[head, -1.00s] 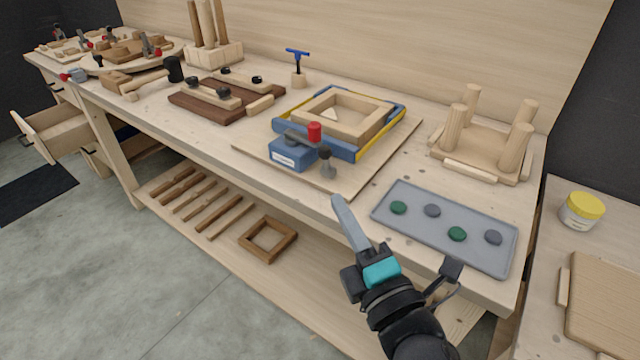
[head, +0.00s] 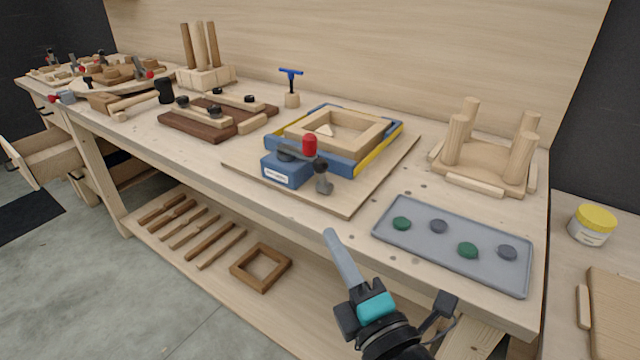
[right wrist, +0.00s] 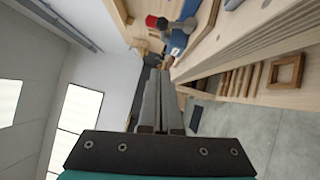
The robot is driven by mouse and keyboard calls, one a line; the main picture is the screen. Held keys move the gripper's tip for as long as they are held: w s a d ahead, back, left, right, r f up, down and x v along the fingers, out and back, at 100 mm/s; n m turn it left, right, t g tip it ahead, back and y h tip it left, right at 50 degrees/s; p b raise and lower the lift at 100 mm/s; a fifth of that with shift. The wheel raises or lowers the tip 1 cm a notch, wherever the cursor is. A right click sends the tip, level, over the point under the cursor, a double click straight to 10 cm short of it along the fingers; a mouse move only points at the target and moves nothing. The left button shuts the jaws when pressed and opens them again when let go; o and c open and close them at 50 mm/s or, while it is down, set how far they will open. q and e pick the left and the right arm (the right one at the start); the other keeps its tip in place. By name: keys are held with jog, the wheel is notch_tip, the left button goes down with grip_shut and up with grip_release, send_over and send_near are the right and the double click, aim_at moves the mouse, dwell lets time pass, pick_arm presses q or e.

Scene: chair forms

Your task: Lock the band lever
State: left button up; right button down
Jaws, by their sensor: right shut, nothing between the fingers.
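The band clamp is a blue and yellow band (head: 373,150) around a square wooden frame (head: 365,132) on a thin board. A blue block (head: 285,170) with a white label sits at its front corner. On it is a grey lever with a red tip (head: 309,145), standing above the block. A dark knob on a grey stem (head: 323,178) is beside it. My right gripper (head: 330,234) is shut and empty, in front of the bench edge and apart from the lever. In the right wrist view the shut fingers (right wrist: 158,90) point towards the bench, with the red tip (right wrist: 151,21) above. My left gripper is out of view.
A grey tray (head: 400,245) with green and grey discs lies right of the board. An upturned stool (head: 484,178) stands behind it. Dark wood strips with clamps (head: 212,125) lie left. A blue T-handle (head: 291,75) stands behind. The lower shelf holds slats and a small frame (head: 261,267).

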aim_at(322, 177)
jog(key=x, duration=0.4)
jog(key=d+b+x, duration=0.1)
jog(key=x, duration=0.3)
jog(key=d+x, duration=0.1)
jog(key=x, duration=0.2)
jog(key=shift+x, duration=0.75)
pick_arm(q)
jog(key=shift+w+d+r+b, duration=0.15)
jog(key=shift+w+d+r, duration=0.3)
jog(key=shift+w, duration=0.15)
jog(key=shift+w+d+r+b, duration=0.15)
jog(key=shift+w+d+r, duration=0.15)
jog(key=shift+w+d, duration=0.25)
pick_arm(e)
jog(key=shift+w+d+r, duration=0.2)
jog(key=shift+w+d, duration=0.15)
jog(key=shift+w, duration=0.2)
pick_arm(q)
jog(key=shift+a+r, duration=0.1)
